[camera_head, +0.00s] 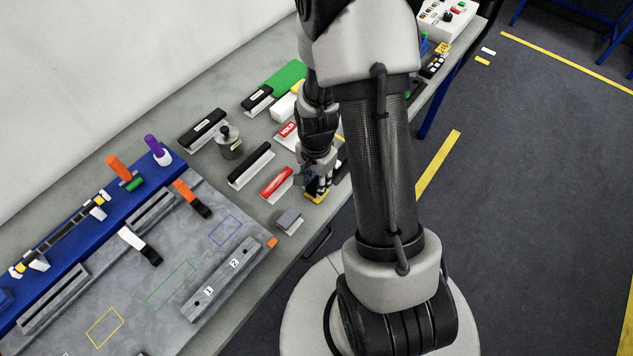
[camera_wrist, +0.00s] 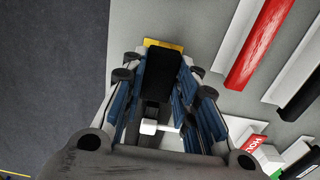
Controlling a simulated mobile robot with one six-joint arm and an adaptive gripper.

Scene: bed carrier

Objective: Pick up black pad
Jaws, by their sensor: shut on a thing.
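The black pad (camera_wrist: 162,68) is a dark block between my gripper's fingers in the wrist view, with a yellow part (camera_wrist: 172,43) showing at its far end. My gripper (camera_head: 318,186) points down near the front edge of the table in the head view, and its fingers are shut on the pad. In the head view the pad is mostly hidden by the fingers; a yellow edge (camera_head: 316,200) shows below them. I cannot tell whether the pad still touches the table. The fingers show in the wrist view (camera_wrist: 160,90) on both sides of the pad.
A red block (camera_head: 276,182) and a black-topped bar (camera_head: 250,164) lie left of my gripper. A small grey block (camera_head: 289,220) lies in front. A grey fixture board (camera_head: 150,262) fills the lower left. Other blocks and a metal weight (camera_head: 229,141) stand further back.

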